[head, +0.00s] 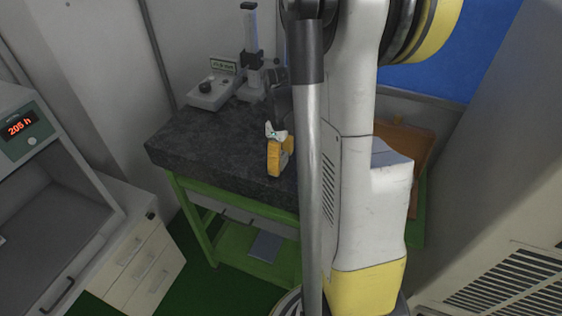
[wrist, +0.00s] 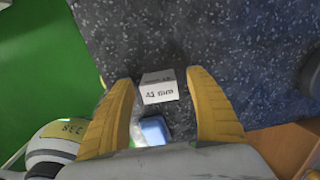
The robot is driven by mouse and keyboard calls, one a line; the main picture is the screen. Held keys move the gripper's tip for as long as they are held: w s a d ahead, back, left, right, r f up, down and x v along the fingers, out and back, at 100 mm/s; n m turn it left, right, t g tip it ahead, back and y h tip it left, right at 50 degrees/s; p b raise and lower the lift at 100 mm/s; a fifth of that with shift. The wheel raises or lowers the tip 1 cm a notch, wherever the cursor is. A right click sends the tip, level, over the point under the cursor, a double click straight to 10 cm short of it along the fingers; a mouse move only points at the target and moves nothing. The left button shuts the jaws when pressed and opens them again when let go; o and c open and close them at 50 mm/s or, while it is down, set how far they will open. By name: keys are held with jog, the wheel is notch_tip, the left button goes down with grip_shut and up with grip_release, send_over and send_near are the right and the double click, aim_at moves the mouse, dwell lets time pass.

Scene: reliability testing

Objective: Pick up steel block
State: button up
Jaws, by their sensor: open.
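The steel block appears as a small pale grey block (wrist: 158,92) with dark lettering reading "mm" on its face, in the wrist view. It stands on the dark speckled stone tabletop (wrist: 230,40). My gripper (wrist: 161,78) has its two yellow fingers apart, one on each side of the block, with visible gaps to it. How far above the table the fingertips are, I cannot tell. In the head view my gripper (head: 279,156) is over the front part of the tabletop, and I cannot make out the block there.
A small blue item (wrist: 154,130) shows between the fingers, nearer the palm. A measuring stand (head: 252,60) and a control box (head: 212,90) stand at the back of the table. A cabinet with a red display (head: 20,125) is on the left. The tabletop's left part is clear.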

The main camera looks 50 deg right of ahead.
grip_shut()
jog(key=shift+r, duration=0.1)
dwell(0.3)
